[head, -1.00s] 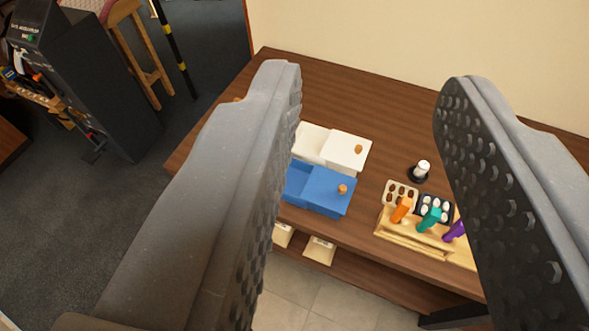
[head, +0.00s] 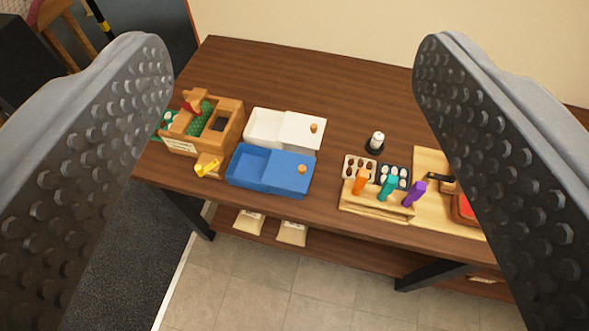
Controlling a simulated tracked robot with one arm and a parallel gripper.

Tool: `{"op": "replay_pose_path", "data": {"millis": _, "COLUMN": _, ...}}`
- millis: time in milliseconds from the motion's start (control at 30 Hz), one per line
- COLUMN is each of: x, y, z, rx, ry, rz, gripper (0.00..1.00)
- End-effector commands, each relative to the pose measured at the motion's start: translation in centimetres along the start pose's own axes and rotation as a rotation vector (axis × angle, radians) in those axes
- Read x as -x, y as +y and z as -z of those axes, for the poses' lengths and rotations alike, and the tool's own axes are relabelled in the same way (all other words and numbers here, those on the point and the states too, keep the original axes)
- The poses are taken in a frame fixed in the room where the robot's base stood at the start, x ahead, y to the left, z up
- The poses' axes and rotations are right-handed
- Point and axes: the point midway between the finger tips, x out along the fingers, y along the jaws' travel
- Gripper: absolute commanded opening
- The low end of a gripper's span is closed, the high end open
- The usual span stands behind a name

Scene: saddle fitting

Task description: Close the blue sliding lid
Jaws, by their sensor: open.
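The blue box (head: 244,178) sits on the brown table near its front edge, left of the picture's middle. Its blue sliding lid (head: 288,173) has a small orange-brown knob (head: 302,169) and covers the right part. The left part of the box is uncovered and looks empty. My gripper (head: 295,60) is open and empty, with its two grey studded fingers wide apart at the left and right of the view. The box shows between the fingers, farther off, and neither finger touches it.
A similar white box (head: 264,127) with a lid stands just behind the blue one. A wooden box (head: 222,133) with green parts and a yellow item (head: 207,168) are to the left. A wooden rack (head: 372,205) with coloured handles is right. Bare table (head: 335,80) lies behind.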

Motion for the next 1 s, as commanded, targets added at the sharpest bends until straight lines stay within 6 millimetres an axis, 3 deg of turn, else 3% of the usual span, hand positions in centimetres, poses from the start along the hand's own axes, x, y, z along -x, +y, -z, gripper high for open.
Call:
{"op": "replay_pose_path", "data": {"millis": 33, "x": -0.3, "y": 0.0, "z": -0.1, "rx": -0.003, "ry": -0.005, "rz": 0.001, "gripper": 0.51}}
{"op": "replay_pose_path", "data": {"millis": 133, "x": -2.1, "y": 0.1, "z": -0.9, "rx": -0.023, "ry": -0.032, "rz": 0.005, "gripper": 0.23}}
{"op": "replay_pose_path", "data": {"millis": 200, "x": -4.5, "y": 0.3, "z": -2.1, "rx": -0.048, "ry": -0.067, "rz": 0.010, "gripper": 0.04}}
{"op": "replay_pose_path", "data": {"millis": 233, "x": -5.7, "y": 0.4, "z": -2.7, "rx": -0.062, "ry": -0.084, "rz": 0.012, "gripper": 0.00}}
{"op": "replay_pose_path", "data": {"millis": 367, "x": -11.1, "y": 0.9, "z": -6.2, "rx": -0.135, "ry": -0.169, "rz": 0.019, "gripper": 0.00}}
{"op": "replay_pose_path", "data": {"millis": 600, "x": -19.8, "y": 1.9, "z": -14.0, "rx": -0.272, "ry": -0.322, "rz": 0.011, "gripper": 0.00}}
{"op": "replay_pose_path", "data": {"millis": 800, "x": -25.6, "y": 2.8, "z": -21.8, "rx": -0.390, "ry": -0.452, "rz": -0.015, "gripper": 0.00}}
{"op": "replay_pose_path", "data": {"millis": 1000, "x": -29.8, "y": 3.8, "z": -30.3, "rx": -0.509, "ry": -0.572, "rz": -0.060, "gripper": 0.00}}
